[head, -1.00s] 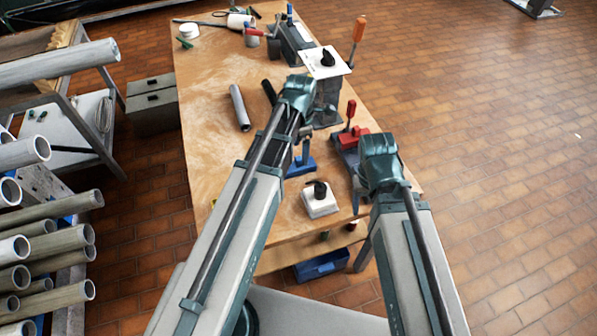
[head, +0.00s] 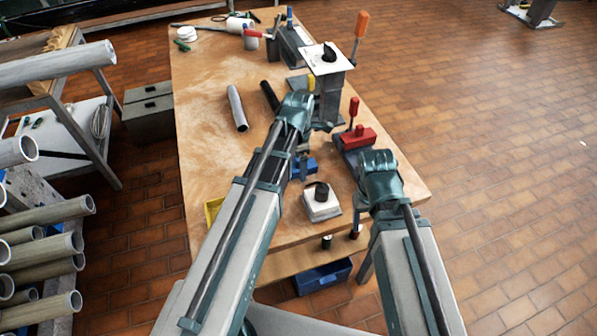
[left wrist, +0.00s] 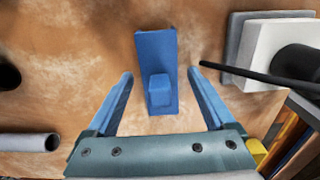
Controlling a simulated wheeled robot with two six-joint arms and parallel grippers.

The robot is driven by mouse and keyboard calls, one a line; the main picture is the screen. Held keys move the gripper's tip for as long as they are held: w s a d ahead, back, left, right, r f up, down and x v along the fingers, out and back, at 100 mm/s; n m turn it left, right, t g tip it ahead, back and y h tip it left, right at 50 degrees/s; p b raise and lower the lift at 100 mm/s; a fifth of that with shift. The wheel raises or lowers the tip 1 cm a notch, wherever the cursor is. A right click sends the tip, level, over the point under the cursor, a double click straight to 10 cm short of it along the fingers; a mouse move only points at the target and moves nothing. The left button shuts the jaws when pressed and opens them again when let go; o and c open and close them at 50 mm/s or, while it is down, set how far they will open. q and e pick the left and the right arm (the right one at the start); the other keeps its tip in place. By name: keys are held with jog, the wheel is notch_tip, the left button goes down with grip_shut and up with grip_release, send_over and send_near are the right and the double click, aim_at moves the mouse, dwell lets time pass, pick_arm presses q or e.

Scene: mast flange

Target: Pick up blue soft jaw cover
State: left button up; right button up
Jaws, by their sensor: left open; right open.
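The blue soft jaw cover (left wrist: 157,72) lies on the wooden bench, a flat blue plate with a raised block near its lower end in the left wrist view. In the head view the cover (head: 305,167) shows partly beside my left forearm. My left gripper (left wrist: 161,73) is open and empty; its blue fingers stand on either side of the cover's lower part, apart from it. In the head view my left gripper (head: 301,135) is mostly hidden by its own wrist. My right gripper (head: 376,203) is over the bench's right side, its fingers largely hidden by the wrist.
A white block with a black knob (head: 321,203) stands right of the cover. A red clamp (head: 356,139) and a post with a white plate (head: 325,60) stand beyond. A grey tube (head: 237,108) and a dark tube (head: 269,94) lie to the left. A yellow tray (head: 214,209) is at the left edge.

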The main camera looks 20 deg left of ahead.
pick_arm(q)
grip_shut()
dwell(0.4)
jog(key=shift+r, duration=0.1)
notch_tip(320, 180, up, 10)
jog(key=p, duration=1)
